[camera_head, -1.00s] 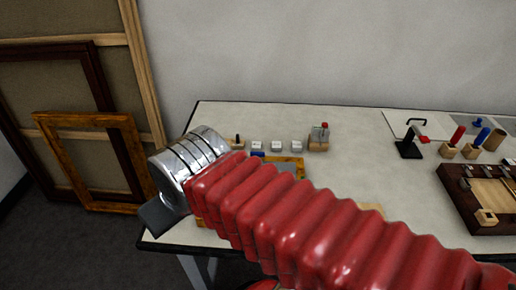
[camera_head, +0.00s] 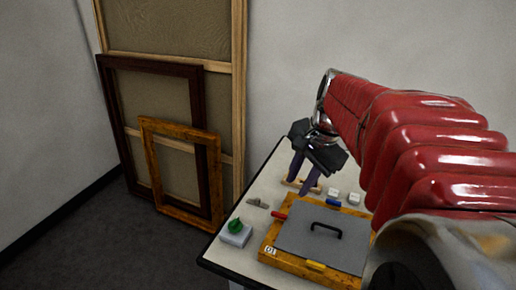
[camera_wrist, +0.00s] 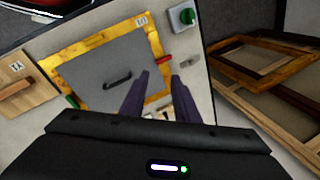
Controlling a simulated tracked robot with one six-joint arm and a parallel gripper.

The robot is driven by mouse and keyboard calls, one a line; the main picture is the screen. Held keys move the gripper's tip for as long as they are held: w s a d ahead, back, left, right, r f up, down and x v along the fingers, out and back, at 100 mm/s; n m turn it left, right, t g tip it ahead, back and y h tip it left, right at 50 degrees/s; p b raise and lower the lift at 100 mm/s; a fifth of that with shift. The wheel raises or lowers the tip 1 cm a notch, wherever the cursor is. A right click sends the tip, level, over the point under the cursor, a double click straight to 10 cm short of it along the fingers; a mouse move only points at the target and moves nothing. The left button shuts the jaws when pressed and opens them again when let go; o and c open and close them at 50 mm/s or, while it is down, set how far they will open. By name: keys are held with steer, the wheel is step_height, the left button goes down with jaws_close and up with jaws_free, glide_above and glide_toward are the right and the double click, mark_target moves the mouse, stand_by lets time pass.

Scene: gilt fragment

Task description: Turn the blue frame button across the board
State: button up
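A gold frame (camera_head: 268,243) lies flat on the table around a grey board (camera_head: 317,236) with a black handle; both also show in the wrist view, frame (camera_wrist: 64,77) and board (camera_wrist: 100,66). The blue button (camera_head: 333,203) sits on the frame's far edge in the head view. I cannot make it out in the wrist view, where my gripper body covers that edge. Red (camera_head: 279,216) and yellow (camera_head: 316,265) buttons sit on other edges; a green button (camera_wrist: 72,101) shows in the wrist view. My gripper (camera_head: 298,187) is open and empty, left of the blue button, fingers pointing down.
A grey box with a green knob (camera_head: 236,233) and a small metal piece (camera_head: 257,203) lie left of the frame. White blocks (camera_head: 333,192) stand behind it. Larger empty frames (camera_head: 181,170) lean on the wall. A wooden block (camera_wrist: 15,84) shows in the wrist view.

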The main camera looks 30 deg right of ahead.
steer(key=d+f+m+y, duration=0.1)
steer(key=d+m, duration=0.4)
steer(key=d, duration=0.4)
steer(key=m+y, duration=0.1)
steer(key=m, duration=0.6)
glide_above(335, 202)
steer(key=s+d, duration=0.4)
steer(key=s, duration=0.1)
step_height(335, 202, down, 2)
steer(key=shift+w+f, duration=0.1)
steer(key=shift+w, duration=0.1)
steer(key=shift+f+t, duration=0.1)
steer(key=shift+t, duration=0.2)
steer(key=x, duration=1.3)
steer(key=shift+a+f, duration=0.15)
steer(key=shift+f, duration=0.15)
